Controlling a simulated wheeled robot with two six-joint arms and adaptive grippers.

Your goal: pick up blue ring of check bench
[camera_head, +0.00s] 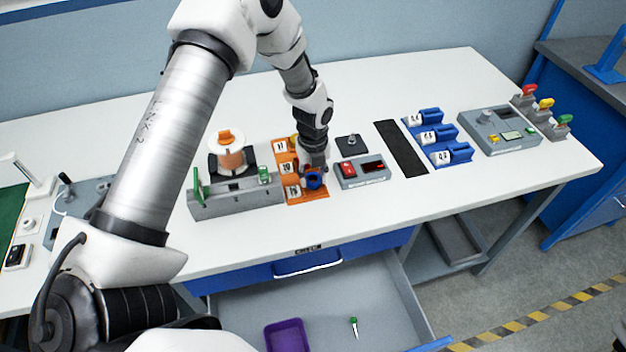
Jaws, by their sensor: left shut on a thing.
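The blue ring (314,180) is at the right side of an orange numbered rack (308,197) on the white bench. My left gripper (312,172) comes down from above and is shut on the ring. The fingers partly cover the ring, and I cannot tell whether it still touches the rack. My right gripper is not in view.
A grey fixture with an orange spool (229,155) stands left of the rack. A grey box with a red switch (363,170) is close on the right. Farther right are a black strip (401,148), a blue rack (437,140) and a control box (498,131). An open drawer (395,290) juts out below.

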